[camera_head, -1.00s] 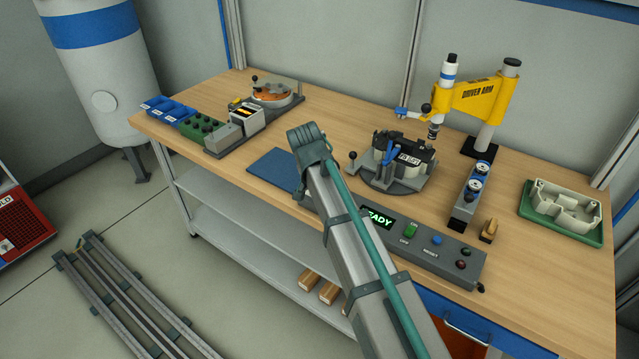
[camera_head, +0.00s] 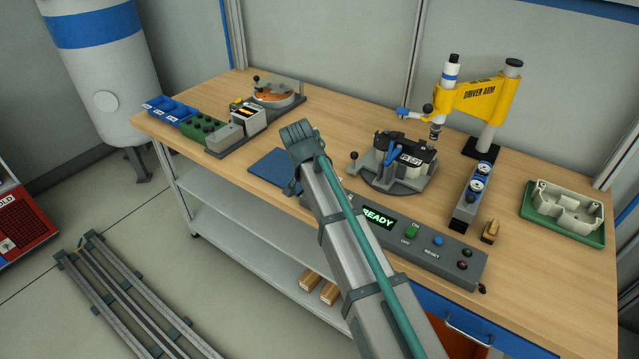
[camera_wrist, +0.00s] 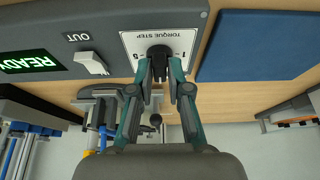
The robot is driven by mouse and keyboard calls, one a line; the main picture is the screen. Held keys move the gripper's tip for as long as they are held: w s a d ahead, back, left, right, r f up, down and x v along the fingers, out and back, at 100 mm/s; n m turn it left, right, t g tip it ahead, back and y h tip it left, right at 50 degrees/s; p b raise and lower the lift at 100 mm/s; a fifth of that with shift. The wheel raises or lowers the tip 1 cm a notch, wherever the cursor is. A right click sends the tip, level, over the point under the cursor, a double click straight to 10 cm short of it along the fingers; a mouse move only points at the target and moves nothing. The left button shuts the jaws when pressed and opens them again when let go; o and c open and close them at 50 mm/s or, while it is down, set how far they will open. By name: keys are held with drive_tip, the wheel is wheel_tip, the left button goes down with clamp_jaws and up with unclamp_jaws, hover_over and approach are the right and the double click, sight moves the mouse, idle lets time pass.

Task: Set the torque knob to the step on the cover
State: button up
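The black torque knob (camera_wrist: 159,52) is on a white plate (camera_wrist: 184,42) marked TORQUE STEP in the wrist view. My gripper (camera_wrist: 161,64) has its two fingertips one on each side of the knob, partly closed. Whether they touch the knob is unclear. Numbers flank the knob; its pointer setting cannot be read. In the head view my arm hides the knob and the gripper's fingers. A fixture (camera_head: 372,182) there holds a part with a black and white label (camera_head: 410,159), too small to read surely.
The yellow driver arm (camera_head: 480,96) stands behind the fixture. A green tray (camera_head: 597,239) holds a pale housing (camera_head: 567,203) at right.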

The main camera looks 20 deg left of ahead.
drive_tip(key=o, duration=0.3)
drive_tip(key=v, duration=1.2)
